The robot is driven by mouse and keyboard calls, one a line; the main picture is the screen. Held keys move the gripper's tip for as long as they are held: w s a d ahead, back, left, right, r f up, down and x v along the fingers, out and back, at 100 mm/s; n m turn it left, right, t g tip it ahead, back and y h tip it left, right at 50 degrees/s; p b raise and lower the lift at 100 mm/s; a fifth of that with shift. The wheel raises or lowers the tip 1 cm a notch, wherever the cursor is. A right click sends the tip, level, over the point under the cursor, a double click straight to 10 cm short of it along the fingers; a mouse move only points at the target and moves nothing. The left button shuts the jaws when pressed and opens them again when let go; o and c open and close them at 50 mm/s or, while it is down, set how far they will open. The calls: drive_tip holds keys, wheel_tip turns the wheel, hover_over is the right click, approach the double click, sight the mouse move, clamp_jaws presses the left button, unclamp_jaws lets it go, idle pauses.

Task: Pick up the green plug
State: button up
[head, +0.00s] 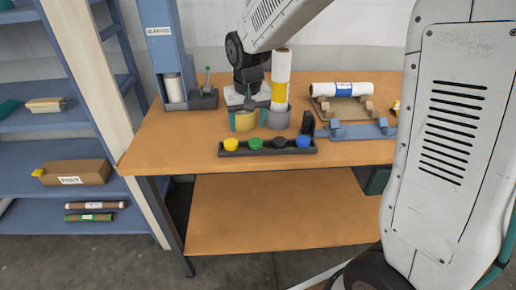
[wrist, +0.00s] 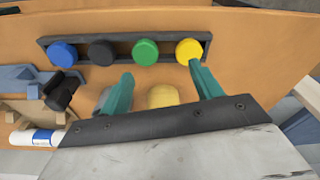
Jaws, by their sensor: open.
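The green plug (head: 255,143) sits in a dark tray (head: 227,153) near the front edge of the table, between a yellow plug (head: 231,144) and a black plug (head: 279,143). In the wrist view the green plug (wrist: 145,52) lies just beyond my fingertips, between the two finger lines and nearer the left finger. My gripper (head: 247,122) has teal fingers spread apart with nothing gripped. It is behind the tray in the head view. In the wrist view my gripper (wrist: 161,72) shows a wide gap between its fingers.
A blue plug (head: 303,142) sits at the tray's right end. A yellow cup (head: 244,121) is behind my fingers. A white roll (head: 342,89) lies on a stand at right. The table's left front is clear.

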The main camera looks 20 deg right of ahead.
sight(256, 141)
drive_tip(key=shift+d+f, duration=1.05)
drive_tip(key=shift+d, duration=0.1)
wheel_tip(256, 141, down, 5)
drive_tip(key=shift+d+r, duration=0.1)
drive_tip(key=shift+d, duration=0.05)
drive_tip(key=c, duration=1)
